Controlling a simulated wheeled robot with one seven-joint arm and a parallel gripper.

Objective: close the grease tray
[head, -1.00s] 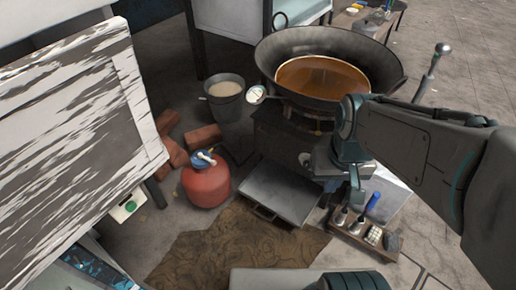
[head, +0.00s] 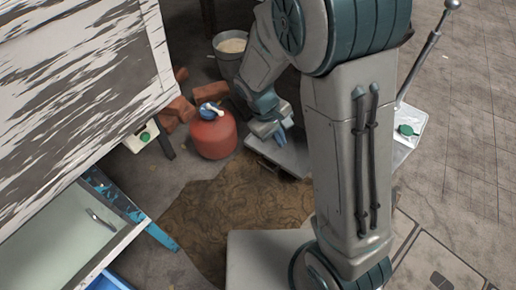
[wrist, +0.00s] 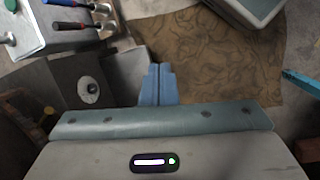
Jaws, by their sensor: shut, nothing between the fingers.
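The grease tray (head: 291,158) is a grey metal drawer low at the floor, sticking out over the edge of the brown mat, with a handle at its front edge. My arm hides much of it and the stove behind, so how far it is out cannot be told. My gripper (head: 281,138) points down over the tray's left part; contact cannot be told. In the wrist view my gripper (wrist: 157,72) is shut and empty, with a grey surface, likely the tray (wrist: 125,68), beside and partly behind its fingers.
A red gas canister (head: 212,132) stands just left of my gripper, with bricks and a grey bucket (head: 229,50) behind. The brown mat (head: 235,205) lies in front. A tool holder (wrist: 60,35) shows at upper left in the wrist view. An open drawer (head: 75,222) is at left.

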